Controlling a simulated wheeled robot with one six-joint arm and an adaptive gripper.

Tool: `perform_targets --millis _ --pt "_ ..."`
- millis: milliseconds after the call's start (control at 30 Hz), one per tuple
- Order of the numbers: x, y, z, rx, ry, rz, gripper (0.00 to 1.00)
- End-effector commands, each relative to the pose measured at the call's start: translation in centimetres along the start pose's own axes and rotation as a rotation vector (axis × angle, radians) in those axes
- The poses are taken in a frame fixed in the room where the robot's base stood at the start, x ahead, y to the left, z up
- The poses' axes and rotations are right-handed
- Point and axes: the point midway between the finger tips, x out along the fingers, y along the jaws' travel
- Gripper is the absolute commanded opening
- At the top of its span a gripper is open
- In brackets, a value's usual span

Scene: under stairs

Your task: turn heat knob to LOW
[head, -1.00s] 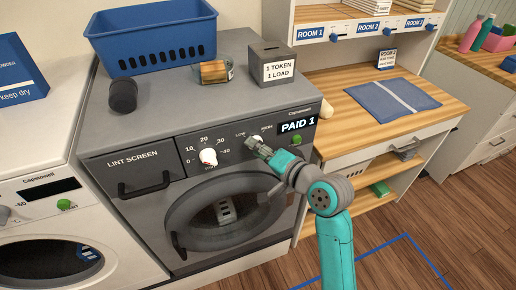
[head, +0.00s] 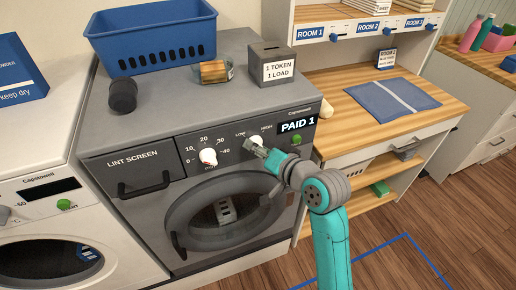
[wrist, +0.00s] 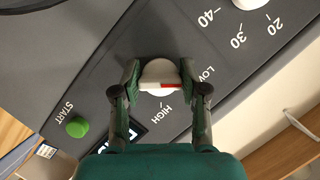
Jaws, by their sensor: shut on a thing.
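The heat knob is a white dial on the dark grey dryer panel, between the printed words LOW and HIGH. In the wrist view the knob (wrist: 158,72) sits between my two fingers, with a red line across its lower part running towards the right, on the LOW side. LOW is printed to its right and HIGH below it. My gripper (wrist: 160,82) is shut on the knob, one finger on each side. In the head view my gripper (head: 257,148) is at the panel and covers part of the heat knob (head: 254,140).
A timer knob (head: 208,156) with numbers stands left on the same panel. A green button (head: 296,139) and a PAID 1 display (head: 297,125) are to the right. The round dryer door (head: 222,212) is below. A blue basket (head: 151,38) stands on top.

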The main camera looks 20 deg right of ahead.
Motion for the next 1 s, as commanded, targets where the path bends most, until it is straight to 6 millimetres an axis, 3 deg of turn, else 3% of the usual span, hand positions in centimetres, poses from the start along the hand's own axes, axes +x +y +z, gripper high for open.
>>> perform_targets --millis 100,133,233,633,1000 --pt "0.0 0.1 0.2 0.001 -0.004 0.003 0.08" --pt "0.0 0.1 0.2 0.001 -0.004 0.003 0.46" --pt "0.0 0.1 0.1 0.001 -0.003 0.002 0.69" --pt "-0.6 0.1 0.0 0.001 0.0 0.001 0.69" --pt "-5.9 0.1 0.0 0.001 0.0 0.002 0.69"
